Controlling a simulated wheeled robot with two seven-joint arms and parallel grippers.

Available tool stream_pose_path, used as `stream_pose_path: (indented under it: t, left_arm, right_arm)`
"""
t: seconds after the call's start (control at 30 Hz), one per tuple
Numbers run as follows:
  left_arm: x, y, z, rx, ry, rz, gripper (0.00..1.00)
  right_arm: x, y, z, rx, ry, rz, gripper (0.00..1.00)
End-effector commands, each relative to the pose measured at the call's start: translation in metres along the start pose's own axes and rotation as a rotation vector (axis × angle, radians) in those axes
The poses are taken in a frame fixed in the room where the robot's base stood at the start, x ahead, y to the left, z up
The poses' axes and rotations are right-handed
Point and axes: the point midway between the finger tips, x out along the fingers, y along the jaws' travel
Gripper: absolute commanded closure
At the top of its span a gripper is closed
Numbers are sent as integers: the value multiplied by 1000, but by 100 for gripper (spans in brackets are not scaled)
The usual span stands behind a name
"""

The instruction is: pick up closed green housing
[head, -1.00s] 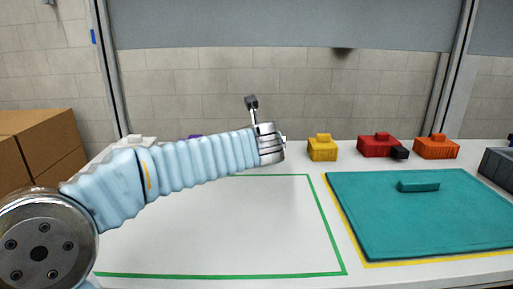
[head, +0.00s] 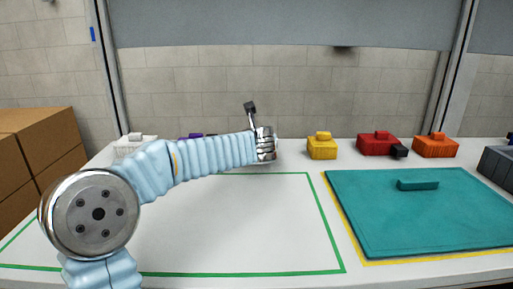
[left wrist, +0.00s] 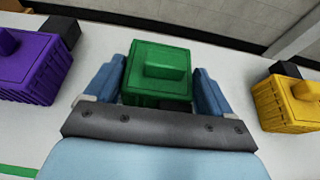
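The closed green housing (left wrist: 158,72), a box with a raised block on its lid, sits on the white table in the left wrist view. My left gripper (left wrist: 160,76) has one blue finger on each side of it. The fingers look spread, with a narrow gap showing at the near left side; contact at the tips is unclear. In the head view my left wrist (head: 264,145) hides the housing and the fingers. My right gripper is not in view.
A purple housing (left wrist: 34,66) stands to the left and a yellow one (left wrist: 290,100) to the right. Red (head: 378,144) and orange (head: 436,147) housings stand further right. A teal tray (head: 420,225) lies at the right. The green-outlined area is clear apart from my arm above it.

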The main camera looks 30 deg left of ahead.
Motion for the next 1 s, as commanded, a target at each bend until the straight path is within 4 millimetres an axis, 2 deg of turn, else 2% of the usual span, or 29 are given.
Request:
stream_pose_path:
  t: [0.03,0.2,0.53,0.73,0.77,1.0]
  left_arm:
    - [0,0,0,0,0,0,28]
    - [0,0,0,0,0,0,54]
    - [-2,0,4,-1,-2,0,54]
    - [-12,0,28,-4,-5,0,54]
    - [-17,-1,34,-4,-5,-2,54]
    - [-86,-15,69,-3,-6,-6,54]
  right_arm:
    - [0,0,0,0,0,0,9]
    - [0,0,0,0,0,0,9]
    - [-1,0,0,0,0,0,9]
    - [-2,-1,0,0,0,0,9]
    - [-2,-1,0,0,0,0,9]
    - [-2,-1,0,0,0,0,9]
